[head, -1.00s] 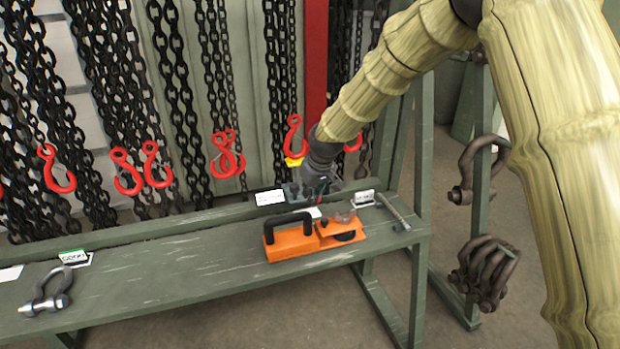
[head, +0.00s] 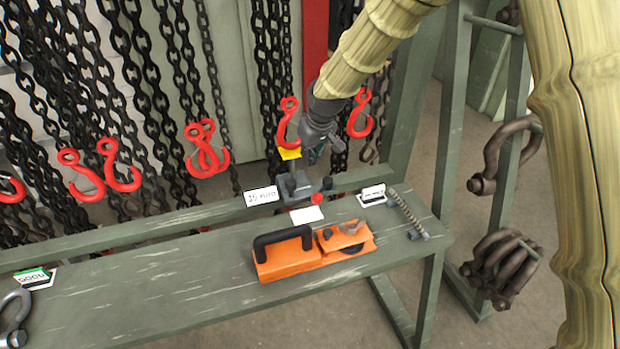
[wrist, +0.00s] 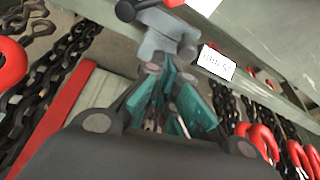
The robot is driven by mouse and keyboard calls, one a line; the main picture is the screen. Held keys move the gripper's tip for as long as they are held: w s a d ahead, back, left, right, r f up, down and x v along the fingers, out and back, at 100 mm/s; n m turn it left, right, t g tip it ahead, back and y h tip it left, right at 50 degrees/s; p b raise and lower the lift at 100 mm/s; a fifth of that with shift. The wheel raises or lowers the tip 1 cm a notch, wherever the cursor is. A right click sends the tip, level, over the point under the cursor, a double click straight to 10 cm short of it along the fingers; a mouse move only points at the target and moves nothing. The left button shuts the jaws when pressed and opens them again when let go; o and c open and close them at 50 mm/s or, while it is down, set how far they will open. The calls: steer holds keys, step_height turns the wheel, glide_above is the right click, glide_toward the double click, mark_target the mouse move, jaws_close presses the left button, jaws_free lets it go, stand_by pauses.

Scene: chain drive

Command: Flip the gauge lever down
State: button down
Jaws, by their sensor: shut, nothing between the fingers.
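A small grey device (head: 297,184), apparently the gauge, stands at the bench's back edge, with a red knob (head: 317,198) on its right. A dark upright piece (head: 292,168) rises from it below a yellow piece (head: 290,153); I cannot tell whether this is the lever. My gripper (head: 313,155) is shut and empty, just above the device. In the wrist view, the teal-sided fingers (wrist: 163,72) point at the grey body (wrist: 165,35), which has a dark round knob (wrist: 126,10). Contact cannot be told, and the fingers hide part of it.
An orange block with a black handle (head: 285,240) lies on the green bench (head: 180,290) in front. White labels (head: 262,196) and a bolt-like rod (head: 405,212) are nearby. Chains with red hooks (head: 205,150) hang behind; shackles (head: 500,265) hang at right. The bench's left part is mostly clear.

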steer(key=x, duration=0.3)
steer(key=w+p+x, duration=0.1)
steer(key=x, duration=0.3)
steer(key=shift+d, duration=0.1)
steer(key=shift+f, duration=0.25)
steer(key=shift+s+a+f, duration=0.25)
steer(key=shift+s, duration=0.2)
steer(key=shift+a+f, duration=0.1)
steer(key=shift+f, duration=0.2)
steer(key=x, duration=0.1)
steer(key=p+x, duration=0.1)
steer(key=shift+w+d+f, duration=0.2)
steer(key=shift+d+f, duration=0.05)
steer(key=shift+d, duration=0.05)
steer(key=shift+s+d, duration=0.2)
steer(key=shift+s, duration=0.1)
steer(key=shift+s+d+r+p, duration=0.1)
steer(key=shift+s+d+p, duration=0.1)
steer(key=shift+s, duration=0.3)
steer(key=shift+s+d+r+p, duration=0.1)
steer(key=shift+s+d, duration=0.05)
steer(key=shift+s, duration=0.4)
steer(key=shift+s+d, duration=0.1)
steer(key=shift+s, duration=0.15)
steer(key=shift+w+d+f, duration=0.1)
steer(key=shift+d+f, duration=0.05)
steer(key=shift+f, duration=0.25)
steer(key=shift+r, duration=0.1)
